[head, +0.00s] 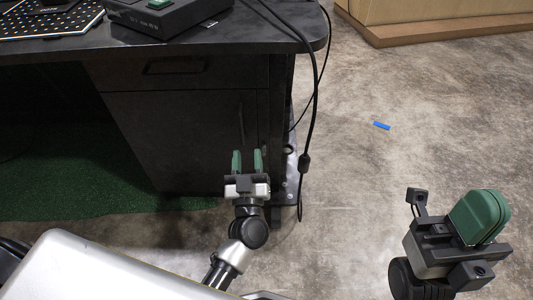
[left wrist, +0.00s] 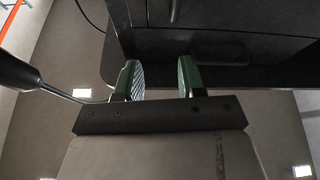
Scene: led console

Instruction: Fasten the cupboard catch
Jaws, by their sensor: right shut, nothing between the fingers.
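The dark cupboard (head: 175,135) is built into the desk, below a drawer (head: 172,68). Its front looks closed, with a thin vertical handle (head: 240,120) near the right edge. I cannot clearly make out a catch. My left gripper (head: 247,162) is at the lower right corner of the cupboard front, its green fingers apart with nothing seen between them. My right gripper (head: 480,217) is over the floor at the right, fingers together and empty.
The desk top (head: 240,35) overhangs the cupboard and carries a black box (head: 165,15). A black cable (head: 312,105) hangs at the right side, close to my left gripper. A blue strip (head: 381,126) lies on the open concrete floor. A green mat (head: 70,165) is at left.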

